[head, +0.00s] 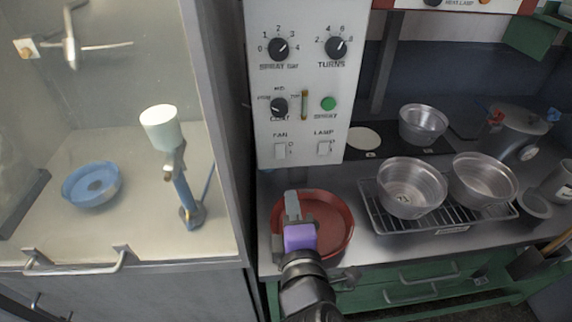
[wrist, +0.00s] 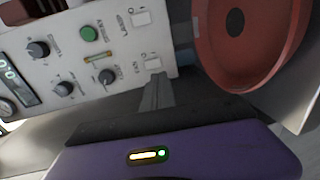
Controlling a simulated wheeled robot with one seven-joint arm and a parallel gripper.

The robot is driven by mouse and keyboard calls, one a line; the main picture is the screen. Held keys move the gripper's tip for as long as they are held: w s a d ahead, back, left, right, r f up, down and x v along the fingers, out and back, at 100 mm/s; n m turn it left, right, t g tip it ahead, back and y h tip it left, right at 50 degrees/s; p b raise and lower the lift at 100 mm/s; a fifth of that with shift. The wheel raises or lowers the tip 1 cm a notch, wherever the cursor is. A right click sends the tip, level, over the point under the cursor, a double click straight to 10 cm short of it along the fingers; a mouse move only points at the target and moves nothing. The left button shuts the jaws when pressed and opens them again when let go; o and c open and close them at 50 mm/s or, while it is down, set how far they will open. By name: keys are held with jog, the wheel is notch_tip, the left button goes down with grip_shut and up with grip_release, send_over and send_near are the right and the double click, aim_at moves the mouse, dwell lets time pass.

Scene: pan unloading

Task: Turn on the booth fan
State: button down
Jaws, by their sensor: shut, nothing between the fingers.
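The fan switch (head: 280,151) is a small white rocker under the FAN label at the lower left of the white control panel (head: 262,180). In the wrist view the fan switch (wrist: 152,62) sits near the panel edge, close to my fingertips. I cannot tell which way it is tipped. My gripper (head: 292,196) is shut and empty. It is just below the fan switch in the head view, over the red pan. In the wrist view my gripper (wrist: 157,80) points at the panel's lower edge, and I see no clear contact with the switch.
The lamp switch (head: 323,148) is right of the fan switch. Knobs and a green spray button (head: 328,103) are above. A red pan (head: 343,240) lies below the panel. Metal bowls stand on a rack (head: 450,226) to the right. The glass-fronted booth (head: 225,215) is left.

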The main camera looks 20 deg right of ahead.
aim_at(284, 156)
jog(key=p+x, duration=0.2)
jog(key=x, duration=1)
jog(key=shift+r, duration=0.1)
jog(key=shift+w, duration=0.15)
jog(key=shift+d+f, duration=0.1)
jog(key=shift+f, duration=0.1)
jog(key=shift+w+f+t+b, duration=0.2)
jog(key=shift+f+t+b, duration=0.15)
jog(key=shift+b, duration=0.9)
jog(key=shift+r+p, duration=0.4)
jog(key=shift+p, duration=0.1)
jog(key=shift+s+f, duration=0.1)
